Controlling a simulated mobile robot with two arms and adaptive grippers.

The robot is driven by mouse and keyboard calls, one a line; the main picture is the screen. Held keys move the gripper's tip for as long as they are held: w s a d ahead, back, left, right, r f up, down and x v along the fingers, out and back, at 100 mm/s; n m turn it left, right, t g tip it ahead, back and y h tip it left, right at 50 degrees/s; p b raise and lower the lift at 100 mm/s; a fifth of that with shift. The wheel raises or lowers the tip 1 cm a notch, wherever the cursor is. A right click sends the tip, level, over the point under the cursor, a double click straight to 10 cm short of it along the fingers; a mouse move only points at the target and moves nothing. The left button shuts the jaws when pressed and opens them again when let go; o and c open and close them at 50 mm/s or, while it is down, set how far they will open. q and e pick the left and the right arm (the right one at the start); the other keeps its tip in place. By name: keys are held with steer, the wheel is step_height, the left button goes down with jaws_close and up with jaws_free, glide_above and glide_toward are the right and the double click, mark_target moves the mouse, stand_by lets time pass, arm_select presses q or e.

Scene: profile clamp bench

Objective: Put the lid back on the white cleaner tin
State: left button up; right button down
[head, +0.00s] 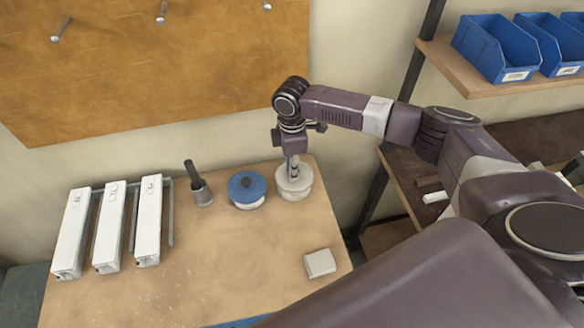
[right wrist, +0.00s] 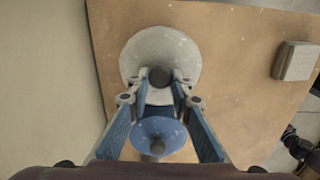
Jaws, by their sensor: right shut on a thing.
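The white cleaner tin (head: 295,194) stands near the back right of the bench, and its round pale lid (head: 282,183) is at its top. In the right wrist view the lid (right wrist: 160,48) is a wide pale disc with a dark knob (right wrist: 160,77) in its middle. My right gripper (head: 293,173) comes from above and is shut on this knob; its blue-sided fingers (right wrist: 160,80) lie on either side of it. I see no clear gap between lid and tin, but the gripper hides part of the rim. My left gripper is not in view.
A blue-lidded tin (head: 246,188) stands close left of the white tin, with a grey pot holding a dark handle (head: 199,187) beyond it. Several white profiles (head: 109,228) lie at the left. A small pale block (head: 320,263) lies at front right. The bench middle is clear.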

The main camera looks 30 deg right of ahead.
steer(key=c, duration=1.2)
jaws_free()
steer(key=shift+r, duration=0.1)
steer(key=shift+r+p, duration=1.3)
steer(key=shift+p, duration=0.2)
steer(key=shift+r+p, duration=0.65)
steer(key=shift+r, duration=1.45)
jaws_close()
steer(key=shift+f, duration=0.25)
